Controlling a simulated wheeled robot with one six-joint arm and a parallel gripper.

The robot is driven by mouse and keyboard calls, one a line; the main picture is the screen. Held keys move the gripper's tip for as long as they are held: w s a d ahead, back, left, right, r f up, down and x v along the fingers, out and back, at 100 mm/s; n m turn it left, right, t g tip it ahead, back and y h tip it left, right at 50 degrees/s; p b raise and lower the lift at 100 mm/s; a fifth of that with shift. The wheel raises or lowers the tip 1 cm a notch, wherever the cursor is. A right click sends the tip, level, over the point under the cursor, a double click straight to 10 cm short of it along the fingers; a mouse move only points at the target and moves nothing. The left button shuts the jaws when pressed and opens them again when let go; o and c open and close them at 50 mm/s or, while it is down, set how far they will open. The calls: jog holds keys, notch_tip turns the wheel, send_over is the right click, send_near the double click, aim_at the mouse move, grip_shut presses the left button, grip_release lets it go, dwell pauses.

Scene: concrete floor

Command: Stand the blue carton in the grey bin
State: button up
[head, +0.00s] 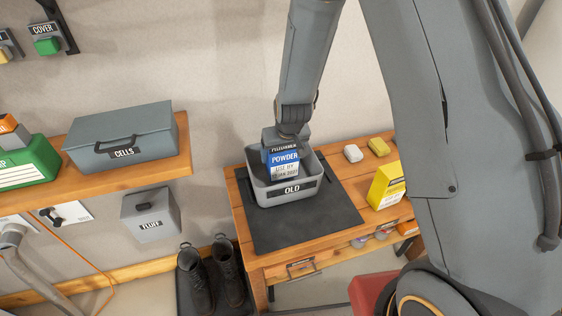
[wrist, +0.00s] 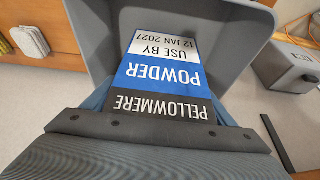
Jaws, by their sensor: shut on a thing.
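The blue carton (head: 284,160) reads "POWDER" and has a white use-by panel and a dark top band. In the head view it is upright, with its lower part inside the grey bin (head: 291,195) labelled "OLD". My gripper (head: 286,140) is above the bin, shut on the carton's top end. In the wrist view the carton (wrist: 160,75) extends from my gripper (wrist: 160,125) down between the walls of the bin (wrist: 245,25). The carton's base is hidden, so I cannot tell whether it touches the bin floor.
The bin stands on a dark mat (head: 335,222) on a wooden table (head: 238,200). A shelf with a grey "CELLS" box (head: 122,137) is at left.

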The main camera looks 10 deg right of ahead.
aim_at(281, 160)
jog(key=shift+f+p, duration=0.3)
jog(key=shift+f, duration=1.15)
jog(key=shift+f, duration=0.15)
jog(key=o, duration=1.4)
jog(key=shift+s+r, duration=0.1)
jog(key=shift+r, duration=0.4)
jog(key=a+p+v, duration=0.1)
jog(key=p+v, duration=0.1)
jog(key=v, duration=0.9)
jog(key=s+d+r+m+g, duration=0.1)
jog(key=s+d+r, duration=0.5)
jog(key=s, duration=0.2)
jog(key=s+d+r+m+g, duration=0.1)
jog(key=s+d+r, duration=0.4)
jog(key=s, duration=0.4)
jog(key=shift+s+d+r+h, duration=0.25)
jog(key=shift+d+r+h, duration=0.15)
jog(key=shift+d, duration=0.25)
